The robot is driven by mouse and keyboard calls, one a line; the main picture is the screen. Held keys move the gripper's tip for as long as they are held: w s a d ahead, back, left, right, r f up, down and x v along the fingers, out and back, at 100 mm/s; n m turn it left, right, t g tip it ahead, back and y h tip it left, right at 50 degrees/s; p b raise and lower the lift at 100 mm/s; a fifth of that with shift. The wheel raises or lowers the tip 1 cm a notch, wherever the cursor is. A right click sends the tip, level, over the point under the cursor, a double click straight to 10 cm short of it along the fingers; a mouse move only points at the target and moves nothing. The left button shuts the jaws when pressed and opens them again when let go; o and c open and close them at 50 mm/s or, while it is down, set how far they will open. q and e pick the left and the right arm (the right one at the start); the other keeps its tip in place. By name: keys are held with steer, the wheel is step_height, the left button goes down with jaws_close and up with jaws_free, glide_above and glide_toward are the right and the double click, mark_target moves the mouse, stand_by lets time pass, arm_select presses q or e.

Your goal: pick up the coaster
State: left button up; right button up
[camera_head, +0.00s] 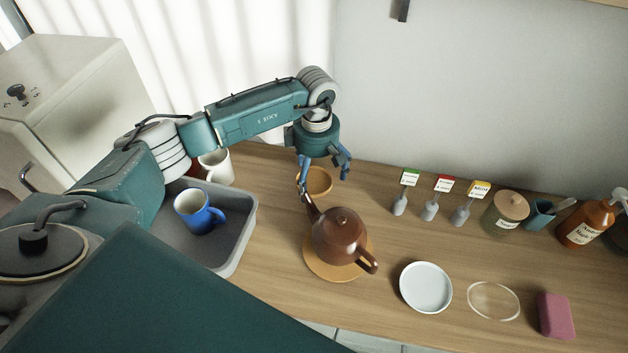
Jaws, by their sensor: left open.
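A small round tan piece, which looks like the coaster (318,184), lies on the wooden counter behind the brown teapot (338,232). My left gripper (324,174) is open and empty, pointing down over the coaster. Its fingers cover part of the coaster's far side, and I cannot tell whether they touch it. The teapot stands on a larger round tan board (320,268), with its spout close to the coaster's near edge. My right gripper is not in view.
A white plate (425,286), a clear disc (493,301) and a pink block (555,315) lie at right. Labelled markers (430,210), a jar (503,214) and a brown bottle (586,226) line the wall.

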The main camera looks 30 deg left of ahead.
arm_select(q)
steer(key=c, duration=1.4)
steer(key=shift+o, duration=0.2)
steer(key=shift+r, duration=0.15)
